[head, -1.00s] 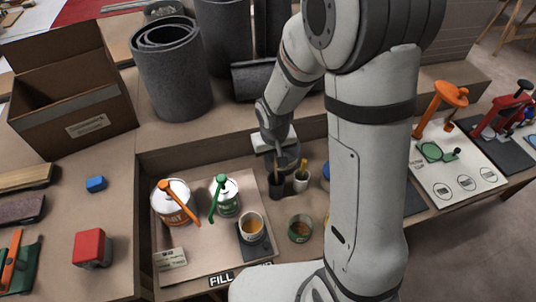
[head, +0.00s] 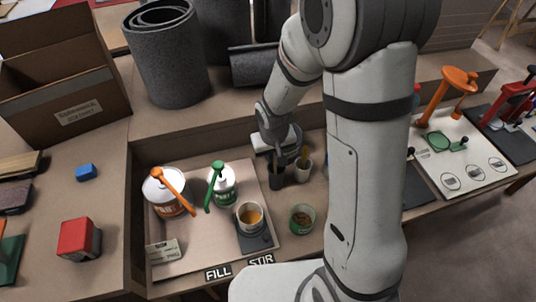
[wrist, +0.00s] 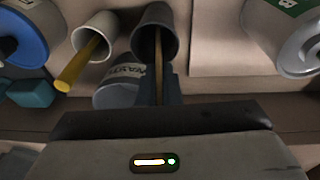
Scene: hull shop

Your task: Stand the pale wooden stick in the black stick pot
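The black stick pot (head: 277,182) stands in the tray area, left of a pale pot in the head view. It also shows at the top of the wrist view (wrist: 143,42), with its dark mouth facing me. My gripper (head: 279,158) is just above and behind this pot. In the wrist view, my gripper (wrist: 159,82) is shut on the pale wooden stick (wrist: 158,58), which looks brownish in shadow. The stick's far end runs into the pot's mouth. Whether it touches the bottom is hidden.
The pale pot (head: 303,173) beside it holds a yellow stick (wrist: 78,66). A container marked waste (wrist: 117,94) is close to my fingers in the wrist view. Cans (head: 222,190), a cup (head: 250,217) and a green tin (head: 302,219) stand nearer the front.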

